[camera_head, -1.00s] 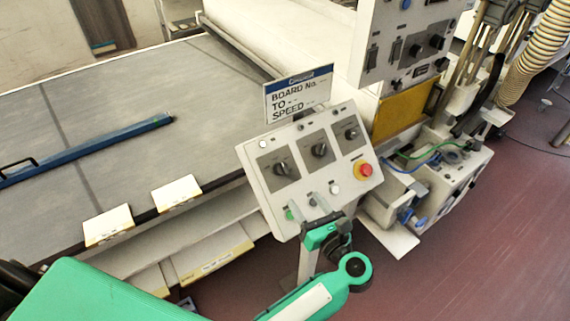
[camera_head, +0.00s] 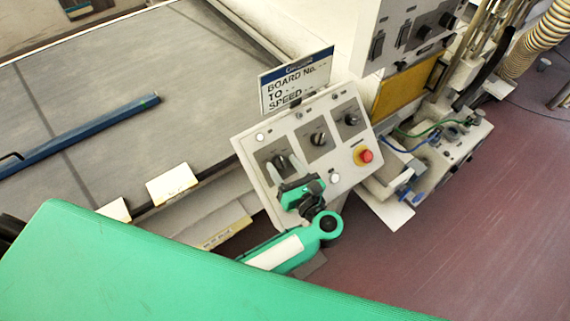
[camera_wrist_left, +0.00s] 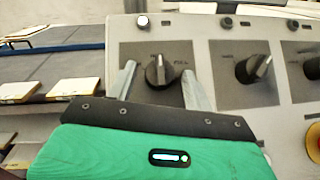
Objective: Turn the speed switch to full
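A white control panel (camera_head: 345,157) carries three dark rotary switches in a row on grey plates: left (camera_wrist_left: 160,72), middle (camera_head: 318,139) and right (camera_head: 350,119). My left gripper (camera_wrist_left: 159,76) is open, one finger on each side of the left switch, with gaps between fingers and knob in the left wrist view. In the head view the gripper (camera_head: 287,164) partly hides that switch. The left switch's handle stands nearly upright in the wrist view. My right gripper is not in view.
A red button on a yellow collar (camera_head: 363,156) sits on the panel's right side, with a white button (camera_head: 335,178) lower down. A sign reading "BOARD No. TO SPEED" (camera_head: 296,80) stands behind the panel. A grey conveyor bed (camera_head: 110,70) lies to the left.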

